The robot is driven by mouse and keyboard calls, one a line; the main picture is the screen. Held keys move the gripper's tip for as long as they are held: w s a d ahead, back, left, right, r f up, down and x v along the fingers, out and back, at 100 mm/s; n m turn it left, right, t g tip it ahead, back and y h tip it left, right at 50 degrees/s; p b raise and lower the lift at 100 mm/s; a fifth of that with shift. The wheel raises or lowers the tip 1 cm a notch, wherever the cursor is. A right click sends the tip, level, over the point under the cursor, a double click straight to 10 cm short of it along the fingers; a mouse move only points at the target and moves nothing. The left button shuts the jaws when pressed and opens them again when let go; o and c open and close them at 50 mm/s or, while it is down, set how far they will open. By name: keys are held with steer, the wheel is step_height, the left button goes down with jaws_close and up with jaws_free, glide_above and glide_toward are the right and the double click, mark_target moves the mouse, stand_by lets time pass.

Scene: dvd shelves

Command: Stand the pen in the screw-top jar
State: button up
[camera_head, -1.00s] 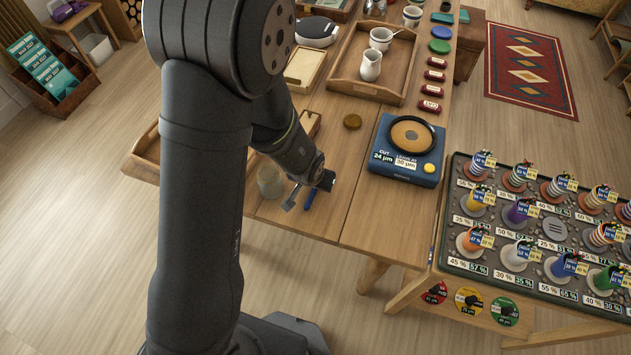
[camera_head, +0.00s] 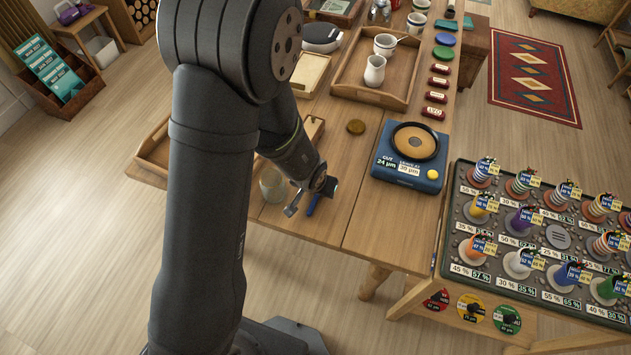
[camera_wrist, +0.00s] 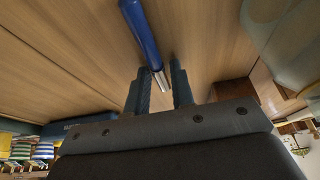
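The blue pen (camera_head: 313,205) lies on the table near its front edge, partly hidden by my gripper (camera_head: 310,196). In the wrist view the blue pen (camera_wrist: 142,35) points its silver end toward the space between my fingers. My gripper (camera_wrist: 160,85) is open there, with a gap on each side of the silver end. The clear glass jar (camera_head: 272,184) stands upright just left of my gripper, partly behind my arm; its mouth looks uncovered. The jar (camera_wrist: 282,35) also shows at the upper right of the wrist view.
A blue device (camera_head: 408,168) stands to the right. A wooden tray (camera_head: 368,96) with crockery is at the back. A rack of spools (camera_head: 450,245) stands front right. Bare tabletop lies right of my gripper.

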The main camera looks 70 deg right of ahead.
mark_target(313, 205)
steer(key=shift+s+a+r, duration=0.1)
steer(key=shift+s+a, duration=0.05)
steer(key=v, duration=1.2)
steer(key=shift+r, duration=0.15)
stand_by(0.3)
steer(key=x, duration=1.2)
steer(key=shift+f, duration=0.3)
steer(key=shift+o, duration=0.2)
stand_by(0.3)
